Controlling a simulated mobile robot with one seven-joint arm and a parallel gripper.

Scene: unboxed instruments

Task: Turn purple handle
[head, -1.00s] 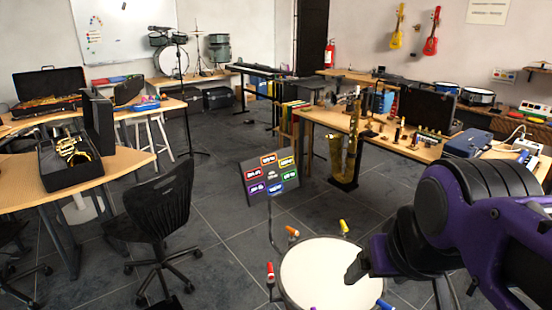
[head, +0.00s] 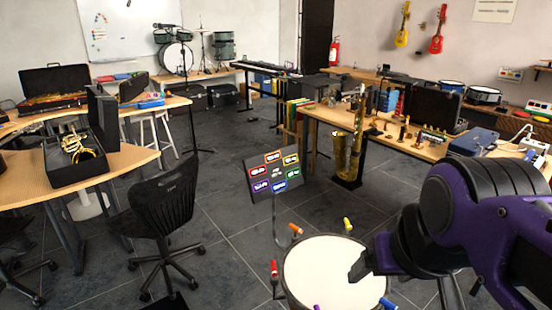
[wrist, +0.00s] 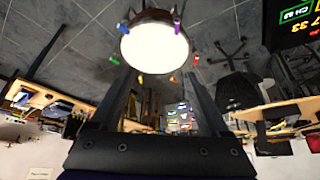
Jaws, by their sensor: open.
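The purple handle (head: 317,307) is one of several coloured handles around the rim of a white-topped drum (head: 325,275). In the head view only its tip shows at the bottom edge. In the wrist view the purple handle (wrist: 177,21) stands at the drum's upper right rim, apart from my fingers. My gripper (head: 357,268) appears over the right part of the drumhead in the head view. In the wrist view my gripper (wrist: 163,85) has its two fingers wide apart with nothing between them, and the drum (wrist: 153,47) lies beyond the fingertips.
Other handles on the rim are red (head: 274,268), orange (head: 296,229), yellow (head: 347,224) and blue (head: 388,303). A music stand with coloured labels (head: 273,173) is behind the drum. A black chair (head: 165,215) stands left, with open floor between. A saxophone (head: 347,150) stands behind.

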